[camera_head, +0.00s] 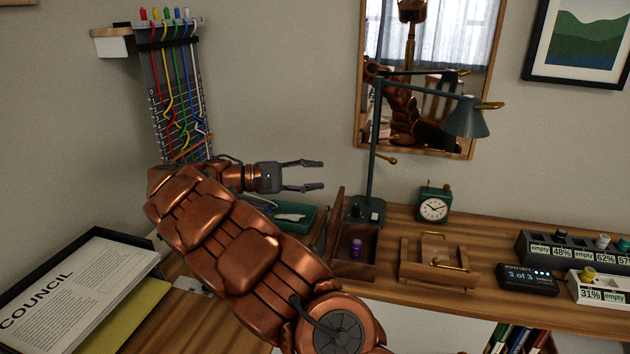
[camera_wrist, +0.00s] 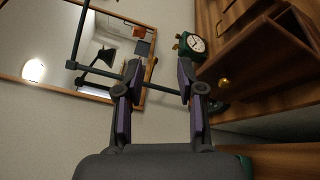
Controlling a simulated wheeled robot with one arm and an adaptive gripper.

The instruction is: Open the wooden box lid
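A dark wooden box (camera_head: 369,269) stands on the desk right of my arm. A wooden panel (camera_head: 336,222) stands upright at its left side and looks like its raised lid. The box's inside shows, with a small purple object (camera_head: 357,247) in it. My gripper (camera_head: 314,176) is in the air above and left of the box, pointing right, fingers apart and empty. In the wrist view my gripper (camera_wrist: 158,78) is also open with nothing between the fingers. A wooden surface with a brass knob (camera_wrist: 224,83) shows at right there; I cannot tell if it is the lid.
A desk lamp (camera_head: 371,160) stands behind the box, with a green clock (camera_head: 433,205) to its right. A wooden piece with brass bars (camera_head: 437,262) sits right of the box. A teal tray (camera_head: 297,222) is partly behind my arm. A mirror (camera_head: 480,90) hangs behind.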

